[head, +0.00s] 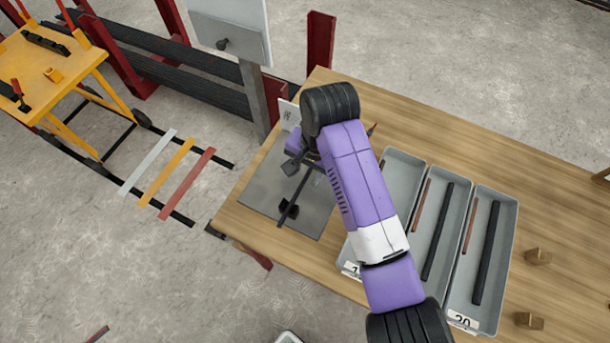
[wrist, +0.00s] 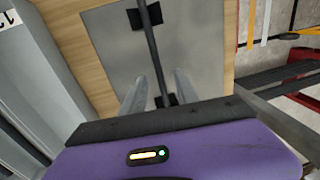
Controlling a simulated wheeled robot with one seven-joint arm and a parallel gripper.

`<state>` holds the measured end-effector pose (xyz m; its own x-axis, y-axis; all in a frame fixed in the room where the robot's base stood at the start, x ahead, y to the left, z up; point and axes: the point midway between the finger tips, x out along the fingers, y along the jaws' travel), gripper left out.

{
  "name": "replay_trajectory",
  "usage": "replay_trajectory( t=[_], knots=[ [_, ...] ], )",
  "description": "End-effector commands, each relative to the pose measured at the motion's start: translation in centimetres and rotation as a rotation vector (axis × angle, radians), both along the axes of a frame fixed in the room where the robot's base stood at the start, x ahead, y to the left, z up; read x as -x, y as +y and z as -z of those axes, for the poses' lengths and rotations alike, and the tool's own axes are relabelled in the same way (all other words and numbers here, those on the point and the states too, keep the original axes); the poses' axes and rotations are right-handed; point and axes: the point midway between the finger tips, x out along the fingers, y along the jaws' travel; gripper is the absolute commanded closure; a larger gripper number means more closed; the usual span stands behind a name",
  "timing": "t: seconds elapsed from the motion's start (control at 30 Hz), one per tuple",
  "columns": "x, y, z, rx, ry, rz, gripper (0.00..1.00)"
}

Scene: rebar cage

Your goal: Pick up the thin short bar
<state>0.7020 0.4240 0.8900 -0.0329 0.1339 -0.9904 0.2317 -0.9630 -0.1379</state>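A thin dark bar (head: 296,193) lies across two black rests (head: 289,208) on a grey plate (head: 262,190) at the left end of the wooden table. It also shows in the wrist view (wrist: 151,50), running between the rests. My gripper (wrist: 160,78) is open, one finger to each side of the bar, with a gap visible on both sides. I cannot tell how far the fingertips are above the plate. My arm hides part of the plate and bar in the head view.
Grey trays (head: 513,215) to the right hold thin reddish bars (head: 470,225) and thicker dark bars (head: 486,253). My arm covers part of the leftmost tray. A post with a panel (head: 230,30) stands behind the plate. Wooden blocks (head: 538,257) lie at the right.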

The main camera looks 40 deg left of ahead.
Motion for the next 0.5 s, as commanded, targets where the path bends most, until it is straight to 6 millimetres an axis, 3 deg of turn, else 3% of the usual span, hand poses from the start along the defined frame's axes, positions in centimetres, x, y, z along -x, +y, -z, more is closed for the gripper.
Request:
replay_trajectory(
  t=[0.27, 0.47, 0.5],
  knots=[
    [0.0, 0.07, 0.46, -0.001, -0.001, 0.0, 0.64],
    [-0.01, 0.06, 0.43, -0.001, -0.001, 0.0, 0.99],
    [-0.01, 0.06, 0.43, -0.001, -0.001, 0.0, 1.0]
  ],
)
